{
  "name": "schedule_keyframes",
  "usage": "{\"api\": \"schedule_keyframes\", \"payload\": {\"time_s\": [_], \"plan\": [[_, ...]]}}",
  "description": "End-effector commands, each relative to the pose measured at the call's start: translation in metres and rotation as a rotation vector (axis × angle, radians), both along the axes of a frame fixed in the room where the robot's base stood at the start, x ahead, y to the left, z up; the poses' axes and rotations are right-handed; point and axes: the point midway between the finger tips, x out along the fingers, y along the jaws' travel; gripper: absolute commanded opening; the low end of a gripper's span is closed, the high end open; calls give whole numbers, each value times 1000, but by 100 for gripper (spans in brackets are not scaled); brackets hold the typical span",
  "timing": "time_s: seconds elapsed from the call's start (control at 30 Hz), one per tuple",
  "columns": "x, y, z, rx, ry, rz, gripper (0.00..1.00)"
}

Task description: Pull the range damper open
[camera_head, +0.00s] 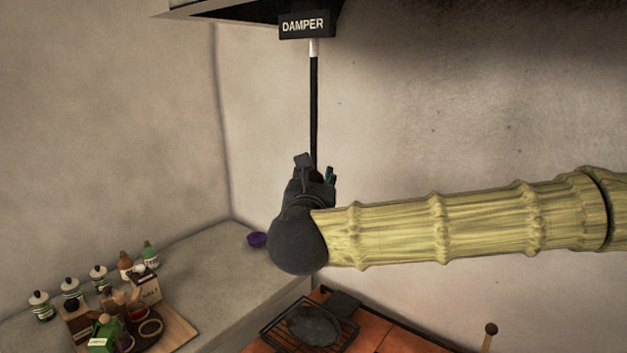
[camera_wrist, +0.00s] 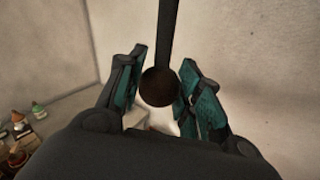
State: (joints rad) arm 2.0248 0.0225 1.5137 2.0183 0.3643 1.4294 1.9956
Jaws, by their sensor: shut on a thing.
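The black damper sign (camera_head: 303,25) with white letters hangs under the hood. A thin dark damper rod (camera_head: 314,110) runs straight down from a pale collar below the sign. My gripper (camera_head: 317,168) is at the rod's lower end, coming in from the right. In the wrist view the rod ends in a round dark brown knob (camera_wrist: 158,87) between the two teal-padded fingers. My gripper is shut on this knob. In the head view my gripper hides the knob.
Below are a red-tiled range top with a black rack and dark pan (camera_head: 314,326), and a grey counter (camera_head: 228,265). A purple item (camera_head: 257,240) sits near the corner. At lower left, several jars and a wooden board (camera_head: 178,335) with items crowd the counter.

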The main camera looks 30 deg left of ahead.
Motion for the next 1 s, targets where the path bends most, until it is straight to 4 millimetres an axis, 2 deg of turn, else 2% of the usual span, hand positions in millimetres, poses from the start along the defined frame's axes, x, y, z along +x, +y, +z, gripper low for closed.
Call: {"api": "schedule_keyframes", "payload": {"time_s": [0.03, 0.23, 0.67, 0.7, 0.8, 1.0], "plan": [[0, 0, -12, -2, 3, 0, 0], [0, 0, -31, -1, 3, 1, 0], [0, 0, -37, -4, 3, 0, 0], [0, 0, -38, -5, 4, 0, 38], [0, 0, -37, -4, 3, 0, 57], [0, 0, -35, -2, 2, 1, 57]]}}
